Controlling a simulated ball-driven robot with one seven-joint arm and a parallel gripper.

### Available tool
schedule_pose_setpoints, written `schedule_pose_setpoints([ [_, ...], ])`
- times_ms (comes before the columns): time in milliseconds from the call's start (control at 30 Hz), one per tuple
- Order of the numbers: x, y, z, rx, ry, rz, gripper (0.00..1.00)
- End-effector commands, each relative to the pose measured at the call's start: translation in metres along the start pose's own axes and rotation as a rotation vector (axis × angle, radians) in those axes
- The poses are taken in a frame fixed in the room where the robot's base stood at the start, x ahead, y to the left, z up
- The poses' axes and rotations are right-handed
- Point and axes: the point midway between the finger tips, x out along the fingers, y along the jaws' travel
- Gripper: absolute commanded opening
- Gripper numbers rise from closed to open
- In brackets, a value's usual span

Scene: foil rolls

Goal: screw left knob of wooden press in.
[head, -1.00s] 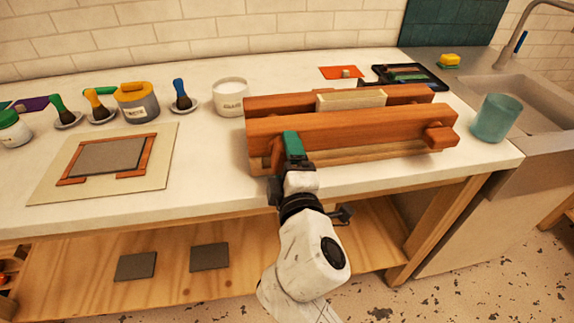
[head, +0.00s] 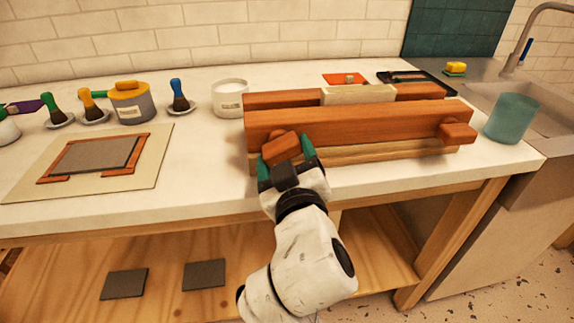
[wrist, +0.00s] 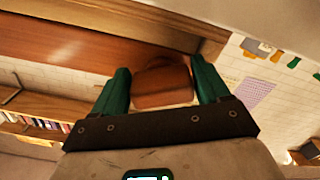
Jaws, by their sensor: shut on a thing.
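The wooden press (head: 360,122) stands on the counter, with a pale block (head: 358,95) between its two reddish beams. Its left knob (head: 281,148) is a reddish wooden block at the left end of the front beam, tilted in the head view. My gripper (head: 287,158) is at this knob, its green fingers on either side, shut on it. In the wrist view the knob (wrist: 162,87) sits between the two green fingers of my gripper (wrist: 163,92). The right knob (head: 457,133) sticks out at the right end of the front beam.
A white jar (head: 229,98) stands left of the press. A board with a framed grey sheet (head: 95,158) lies further left. A teal cup (head: 511,118) stands right, near the sink. Grey tiles (head: 204,274) lie on the lower shelf.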

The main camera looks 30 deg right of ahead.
Motion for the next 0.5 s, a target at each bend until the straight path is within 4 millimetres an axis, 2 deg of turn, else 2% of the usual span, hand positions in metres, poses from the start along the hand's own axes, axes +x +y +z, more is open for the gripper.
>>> schedule_pose_setpoints([
  [200,-0.0004,-0.0020,0.0033,0.134,-0.004,0.001,0.45],
  [500,-0.0006,-0.0019,0.0016,0.223,-0.004,0.002,0.45],
])
